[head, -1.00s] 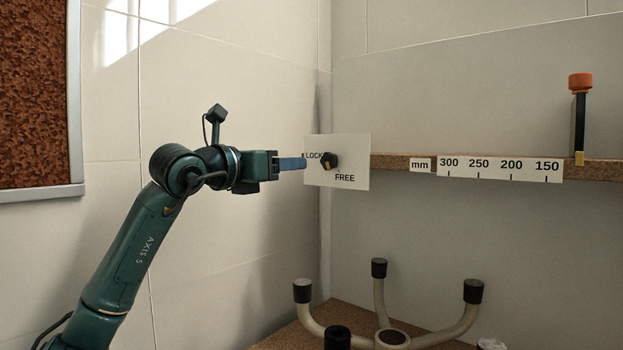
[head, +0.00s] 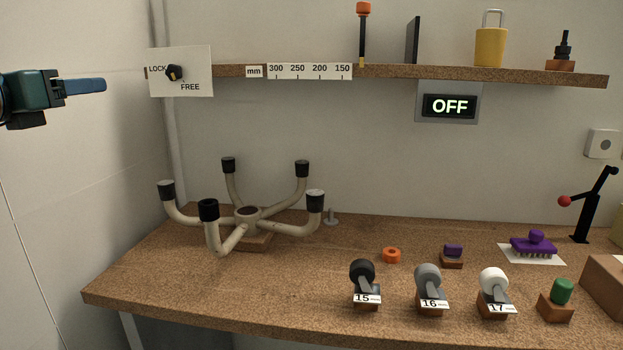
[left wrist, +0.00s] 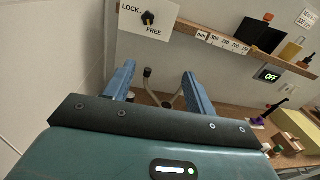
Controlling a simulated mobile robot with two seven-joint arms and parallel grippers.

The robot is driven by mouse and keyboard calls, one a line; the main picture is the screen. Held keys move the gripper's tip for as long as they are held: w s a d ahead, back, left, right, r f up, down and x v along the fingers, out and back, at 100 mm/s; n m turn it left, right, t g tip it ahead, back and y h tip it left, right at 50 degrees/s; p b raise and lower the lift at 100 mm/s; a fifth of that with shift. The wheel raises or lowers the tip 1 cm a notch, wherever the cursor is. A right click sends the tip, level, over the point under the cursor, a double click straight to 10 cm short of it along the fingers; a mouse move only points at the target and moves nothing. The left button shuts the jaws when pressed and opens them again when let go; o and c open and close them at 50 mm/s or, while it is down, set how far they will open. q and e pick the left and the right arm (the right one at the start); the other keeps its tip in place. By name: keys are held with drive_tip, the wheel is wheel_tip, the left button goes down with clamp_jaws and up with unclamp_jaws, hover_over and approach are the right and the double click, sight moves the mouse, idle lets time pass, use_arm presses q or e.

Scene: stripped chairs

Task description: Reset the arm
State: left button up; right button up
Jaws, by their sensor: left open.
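My left gripper (head: 85,86) is at the left edge of the head view, seen side-on with its blue fingers pointing right. In the left wrist view it (left wrist: 157,88) is open, with nothing between its fingers. The white plate (head: 198,84) with a black knob (head: 173,73) and the words LOCK and FREE is right of the fingertips in the head view, with a gap between. The plate (left wrist: 160,14) also shows at the top of the left wrist view. Most of my left arm is outside the head view. My right gripper is not in view.
A cork shelf (head: 480,76) carries a yellow padlock (head: 491,48) and other items. Below, a cork bench (head: 200,298) holds a chair base (head: 247,214), several numbered casters, a purple brush (head: 534,243) and a black lever (head: 583,212) with a red ball. A sign (head: 449,106) reads OFF.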

use_arm(q)
drive_tip(key=w+d+f+m+g+h, duration=0.3)
drive_tip(key=d+f+h, duration=0.4)
drive_tip(key=d+f, duration=0.6)
drive_tip(key=s+d+f+n+g+h, duration=0.3)
drive_tip(key=s+d+f+n+h, duration=0.3)
drive_tip(key=d+f, duration=0.4)
drive_tip(key=s+d+f+n+y+p, duration=0.1)
drive_tip(key=s+f+n+y+p, duration=0.5)
drive_tip(key=n, duration=0.9)
drive_tip(key=s+d+f+n+g+y+p, duration=0.1)
drive_tip(key=s+f+n+y+p, duration=0.5)
drive_tip(key=s+f+n+p, duration=0.5)
drive_tip(key=shift+s+d+f+n+p, duration=0.3)
drive_tip(key=shift+s+f+n, duration=0.25)
drive_tip(key=shift+f+n, duration=1.75)
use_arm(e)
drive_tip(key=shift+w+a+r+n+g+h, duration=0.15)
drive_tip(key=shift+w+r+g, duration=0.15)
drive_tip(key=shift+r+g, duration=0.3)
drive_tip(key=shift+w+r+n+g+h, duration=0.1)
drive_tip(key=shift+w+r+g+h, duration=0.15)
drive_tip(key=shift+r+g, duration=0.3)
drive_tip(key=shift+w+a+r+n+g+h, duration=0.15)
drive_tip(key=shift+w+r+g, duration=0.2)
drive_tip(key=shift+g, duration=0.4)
